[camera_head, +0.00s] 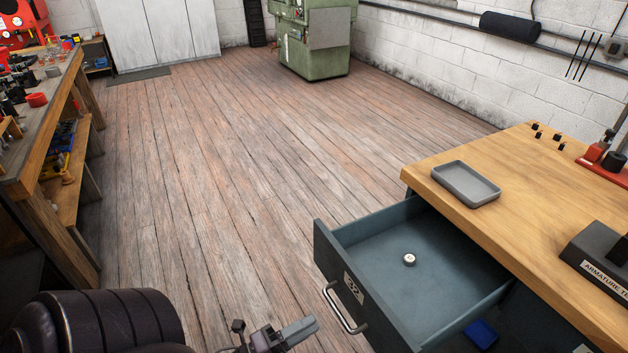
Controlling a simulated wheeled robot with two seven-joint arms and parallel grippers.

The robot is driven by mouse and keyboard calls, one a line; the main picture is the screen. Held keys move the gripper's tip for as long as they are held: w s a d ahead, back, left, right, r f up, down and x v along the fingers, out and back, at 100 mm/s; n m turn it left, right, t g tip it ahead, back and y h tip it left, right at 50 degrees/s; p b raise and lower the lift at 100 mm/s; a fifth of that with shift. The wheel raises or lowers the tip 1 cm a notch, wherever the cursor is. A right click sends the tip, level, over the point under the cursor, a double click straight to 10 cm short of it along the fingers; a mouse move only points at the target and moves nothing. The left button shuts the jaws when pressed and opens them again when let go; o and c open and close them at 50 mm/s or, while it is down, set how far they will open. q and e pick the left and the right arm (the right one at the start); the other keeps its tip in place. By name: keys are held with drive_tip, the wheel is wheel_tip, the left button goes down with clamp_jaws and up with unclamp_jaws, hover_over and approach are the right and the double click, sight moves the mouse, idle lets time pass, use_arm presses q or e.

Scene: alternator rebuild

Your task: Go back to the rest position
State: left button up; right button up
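My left gripper (275,336) shows at the bottom edge of the head view, low over the wooden floor and to the left of the open drawer. It is partly cut off by the picture edge, and I cannot tell whether its fingers are open or shut. I see no object in it. My dark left arm fills the bottom left corner. My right gripper is not in view.
A blue-grey drawer (380,254) stands pulled out from the workbench (540,200), with a small round metal part (409,260) inside. A grey tray (466,184) sits on the benchtop. Another wooden bench (50,125) stands at left. The floor (220,170) between is clear.

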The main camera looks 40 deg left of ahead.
use_arm(q)
drive_tip(key=s+a+f+n+g+y+p, duration=0.1)
drive_tip(key=s+f+n+g+y, duration=0.2)
drive_tip(key=f, duration=0.5)
drive_tip(key=s+a+f+n+g+y+p, duration=0.1)
drive_tip(key=a+f+n+g+y, duration=0.15)
drive_tip(key=f+n, duration=0.45)
drive_tip(key=s+a+f+n+g+y+p, duration=0.1)
drive_tip(key=s+f+n+g+y, duration=0.15)
drive_tip(key=f, duration=0.75)
drive_tip(key=s+d+f+n+g+p, duration=0.1)
drive_tip(key=s+d+f+n+g, duration=0.2)
drive_tip(key=s, duration=0.5)
drive_tip(key=s+d+f+n+g+h, duration=0.1)
drive_tip(key=s+d+f+n+g, duration=0.3)
drive_tip(key=s+d+f+g, duration=0.2)
wheel_tip(320, 180, down, 3)
drive_tip(key=shift+s+d+g+p, duration=0.15)
drive_tip(key=shift+s+g+p, duration=0.3)
drive_tip(key=shift+s, duration=0.6)
